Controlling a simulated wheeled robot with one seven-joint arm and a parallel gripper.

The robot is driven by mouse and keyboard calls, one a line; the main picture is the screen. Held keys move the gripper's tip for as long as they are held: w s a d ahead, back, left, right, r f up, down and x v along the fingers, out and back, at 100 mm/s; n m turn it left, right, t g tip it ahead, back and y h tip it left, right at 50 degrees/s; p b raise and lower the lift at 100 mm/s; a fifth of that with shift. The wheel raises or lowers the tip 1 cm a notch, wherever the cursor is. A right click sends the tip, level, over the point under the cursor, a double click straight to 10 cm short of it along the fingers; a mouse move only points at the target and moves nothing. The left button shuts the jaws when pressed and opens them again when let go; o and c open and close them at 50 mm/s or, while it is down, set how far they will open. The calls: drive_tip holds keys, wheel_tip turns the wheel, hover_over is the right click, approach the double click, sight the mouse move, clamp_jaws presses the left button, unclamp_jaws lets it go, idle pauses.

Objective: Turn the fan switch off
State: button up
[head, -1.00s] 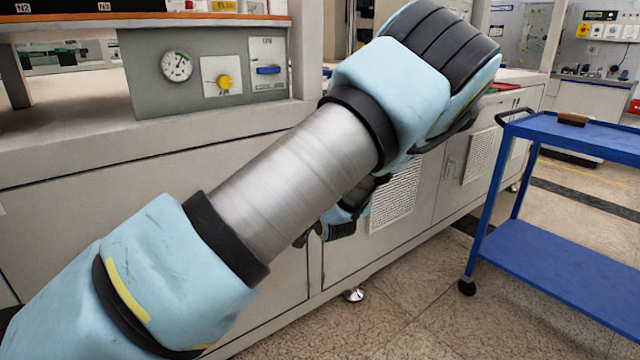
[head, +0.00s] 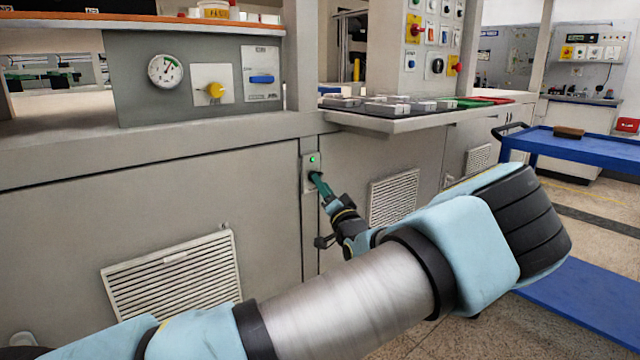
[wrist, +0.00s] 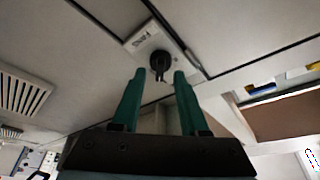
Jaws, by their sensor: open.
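A small plate (head: 308,170) with a green light and a dark rotary switch is on the grey cabinet front, below the counter edge. In the wrist view the black knob (wrist: 160,62) sits on the pale plate (wrist: 148,40), whose label is too small to read surely. My gripper (head: 319,181) has green fingers pointing at this switch. In the wrist view the open gripper (wrist: 159,76) has one finger on each side of the knob's line, with the knob just beyond the tips. I cannot tell whether they touch it, nor its setting.
A panel with a gauge (head: 166,71), a yellow knob (head: 215,90) and a blue handle (head: 262,79) is above left. A counter ledge (head: 420,122) juts out above right of the switch. A blue cart (head: 580,148) stands at the right.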

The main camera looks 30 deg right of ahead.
drive_tip(key=shift+x, duration=1.15)
clamp_jaws()
